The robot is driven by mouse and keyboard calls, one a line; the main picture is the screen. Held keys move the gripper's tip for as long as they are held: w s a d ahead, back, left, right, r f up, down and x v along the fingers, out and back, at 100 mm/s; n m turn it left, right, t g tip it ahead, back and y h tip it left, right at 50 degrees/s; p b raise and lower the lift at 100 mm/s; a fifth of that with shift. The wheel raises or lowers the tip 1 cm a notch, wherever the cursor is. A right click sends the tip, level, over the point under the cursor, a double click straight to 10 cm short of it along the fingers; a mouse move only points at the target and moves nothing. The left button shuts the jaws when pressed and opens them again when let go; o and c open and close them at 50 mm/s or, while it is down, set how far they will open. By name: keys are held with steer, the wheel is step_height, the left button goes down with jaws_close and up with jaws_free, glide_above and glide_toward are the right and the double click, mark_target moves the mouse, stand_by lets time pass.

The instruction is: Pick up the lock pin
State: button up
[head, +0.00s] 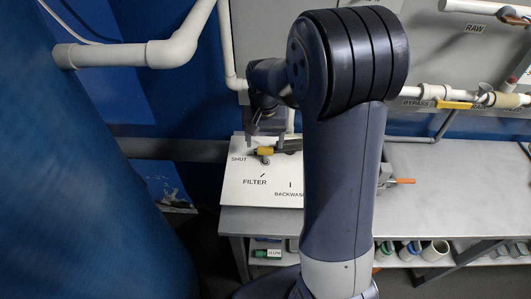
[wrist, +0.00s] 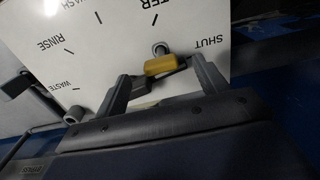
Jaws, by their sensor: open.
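No part is labelled as the lock pin. A yellow cylindrical piece (wrist: 160,64) on a dark lever lies over the white valve panel (wrist: 100,40), near the SHUT mark; I cannot tell whether it is the pin or the lever's grip. A small grey round piece (wrist: 159,48) sits beside it. The yellow piece also shows in the head view (head: 265,151). My gripper (wrist: 160,70) is open, with one finger on each side of the yellow piece in the wrist view.
The grey bench (head: 455,170) extends right, with an orange-handled fitting (head: 402,181) near the panel. A large blue tank (head: 80,190) stands at left. White pipes (head: 180,45) and a yellow-handled valve (head: 455,105) are on the wall. Bottles and cups stand on the shelf below.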

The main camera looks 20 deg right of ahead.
mark_target(265, 148)
steer(key=shift+w+a+f, duration=0.1)
steer(key=shift+f, duration=0.95)
steer(key=shift+w+d+f+p, duration=0.15)
steer(key=shift+f+p, duration=0.25)
steer(key=shift+f, duration=0.85)
steer(key=shift+w+d+f+p, duration=0.1)
steer(key=shift+f+p, duration=0.3)
steer(key=shift+f, duration=0.85)
steer(key=shift+s, duration=0.1)
steer(key=shift+c, duration=0.4)
steer(key=c, duration=1)
